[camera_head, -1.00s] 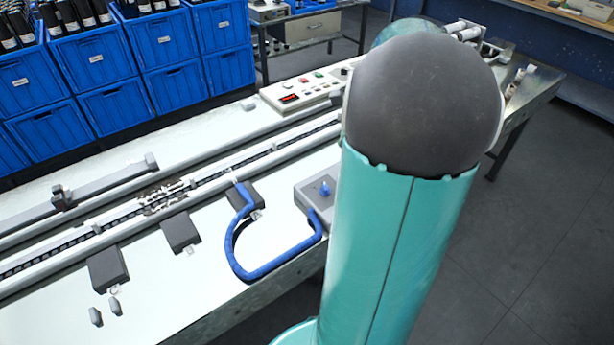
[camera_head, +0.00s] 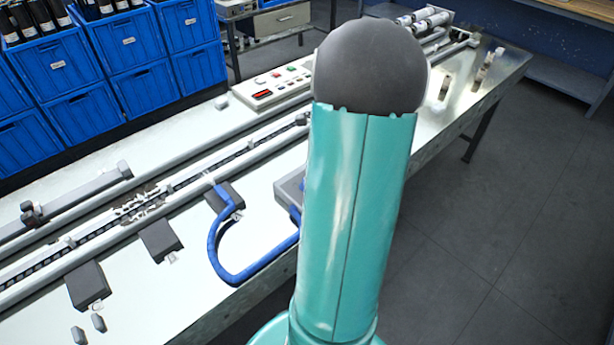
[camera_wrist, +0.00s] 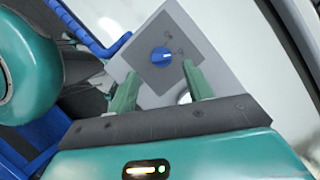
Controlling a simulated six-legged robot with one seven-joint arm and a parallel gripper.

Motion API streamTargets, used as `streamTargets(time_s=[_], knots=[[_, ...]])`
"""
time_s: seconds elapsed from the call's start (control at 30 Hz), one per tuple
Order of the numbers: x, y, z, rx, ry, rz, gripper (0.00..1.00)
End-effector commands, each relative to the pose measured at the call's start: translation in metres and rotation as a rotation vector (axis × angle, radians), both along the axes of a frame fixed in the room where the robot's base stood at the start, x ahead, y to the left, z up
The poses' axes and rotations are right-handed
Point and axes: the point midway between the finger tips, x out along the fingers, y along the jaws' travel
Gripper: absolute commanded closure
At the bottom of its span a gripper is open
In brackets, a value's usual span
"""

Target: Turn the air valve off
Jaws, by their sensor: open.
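The air valve is a blue knob (camera_wrist: 161,56) on a grey box (camera_wrist: 215,75) in the wrist view. My gripper (camera_wrist: 157,82) is open, its two green fingers apart and pointing toward the knob. The knob lies just beyond the fingertips and between their lines; I cannot tell the exact gap. Small marks sit on the dark plate around the knob, too small to read. In the head view my arm hides the knob and most of the box, and only the box's left edge (camera_head: 287,188) shows. The gripper is hidden there.
A blue hose (camera_head: 212,243) loops from the rail to the box. The white table (camera_head: 130,290) carries a conveyor rail, dark blocks and a control panel (camera_head: 265,88). Blue crates (camera_head: 120,60) stand behind it. The floor at right is clear.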

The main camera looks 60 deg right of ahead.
Motion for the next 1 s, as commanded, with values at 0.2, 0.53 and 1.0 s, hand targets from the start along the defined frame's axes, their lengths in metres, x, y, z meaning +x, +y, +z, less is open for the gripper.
streamTargets(time_s=[0.2,0.53,1.0], knots=[[0.011,0.011,-0.033,0.003,0.0,0.003,0.49],[0.017,0.014,-0.043,0.0,0.0,0.004,0.49],[0.016,0.014,-0.042,0.0,0.0,0.006,0.94]])
